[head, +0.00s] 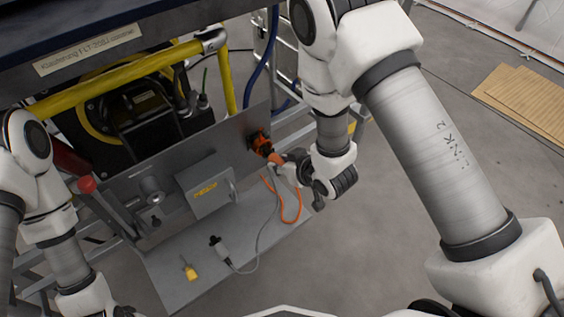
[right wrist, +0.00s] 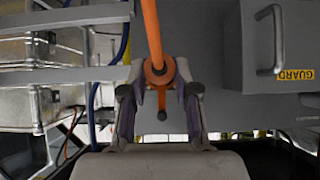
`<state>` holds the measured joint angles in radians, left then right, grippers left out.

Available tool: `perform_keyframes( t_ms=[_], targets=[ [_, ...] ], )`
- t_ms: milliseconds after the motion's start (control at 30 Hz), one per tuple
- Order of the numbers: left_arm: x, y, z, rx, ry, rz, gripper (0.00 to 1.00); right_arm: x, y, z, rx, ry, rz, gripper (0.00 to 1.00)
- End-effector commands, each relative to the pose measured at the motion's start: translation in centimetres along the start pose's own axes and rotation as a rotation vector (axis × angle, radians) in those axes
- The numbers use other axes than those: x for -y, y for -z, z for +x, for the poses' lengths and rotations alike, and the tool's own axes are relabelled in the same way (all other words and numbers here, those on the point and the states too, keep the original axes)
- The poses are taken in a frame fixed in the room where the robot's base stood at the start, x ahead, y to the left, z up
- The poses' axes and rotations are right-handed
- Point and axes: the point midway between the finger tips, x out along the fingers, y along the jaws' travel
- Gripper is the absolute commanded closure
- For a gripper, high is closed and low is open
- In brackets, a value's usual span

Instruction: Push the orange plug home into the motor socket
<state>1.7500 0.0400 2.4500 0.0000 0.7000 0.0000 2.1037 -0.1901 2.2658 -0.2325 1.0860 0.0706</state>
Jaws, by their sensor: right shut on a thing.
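The orange plug (right wrist: 158,73) is between the two fingers of my right gripper (right wrist: 160,92) in the right wrist view, with its orange cable (right wrist: 151,25) running up from it. In the head view my right gripper (head: 277,161) is shut on the plug at the right end of the upright grey panel (head: 150,165). Orange parts (head: 261,142) show at the panel's face just beyond the fingers. The motor socket is mostly hidden there, and I cannot tell how deep the plug sits. My left arm runs off the bottom edge, its fingers out of sight.
A grey guard box (head: 207,187) with a handle stands beside the plug; it also shows in the right wrist view (right wrist: 285,45). A grey connector (head: 218,246) and a yellow tag (head: 190,270) lie on the grey shelf (head: 170,292). A yellow rail (head: 115,75) crosses above.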

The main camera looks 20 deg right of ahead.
Motion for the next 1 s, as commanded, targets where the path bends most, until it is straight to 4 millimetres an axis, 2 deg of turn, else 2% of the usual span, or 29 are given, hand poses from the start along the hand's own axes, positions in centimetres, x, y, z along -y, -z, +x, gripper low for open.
perform_keyframes(
  t_ms=[433, 1000],
  targets=[
    [0.0, 0.0, -0.4, 0.0, 0.0, 0.0, 0.7, 0.0, 0.1, 0.0, 0.0, 0.0, 0.0, 1.0],
    [0.0, 0.0, -0.8, 0.001, 0.0, 0.0, 0.7, 0.0, 1.1, 1.1, -0.001, 0.0, -0.001, 1.0]
  ],
)
